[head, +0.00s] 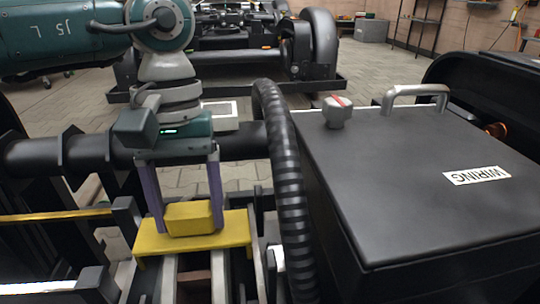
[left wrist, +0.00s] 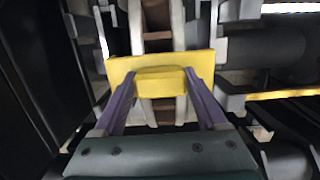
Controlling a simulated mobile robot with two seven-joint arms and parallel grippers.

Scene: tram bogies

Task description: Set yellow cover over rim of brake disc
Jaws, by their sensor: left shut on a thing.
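The yellow cover (head: 195,242) is a flat plate with a raised block on top. My left gripper (head: 189,222) points down with its two purple fingers shut on that block. The cover also shows between the fingers in the left wrist view (left wrist: 120,67). The brake disc (head: 220,278) is seen edge-on beneath the cover, two pale rings with brown between them; in the left wrist view (left wrist: 157,18) it runs out from both long sides of the plate. The cover lies across the rim, roughly level; I cannot tell whether it touches. My right gripper is not in view.
A black ribbed hose (head: 285,170) rises just right of the cover. A large black wiring box (head: 420,190) with a knob and a handle fills the right. A dark axle tube (head: 55,155) runs behind my gripper. Another bogie (head: 315,50) stands farther back on the paved floor.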

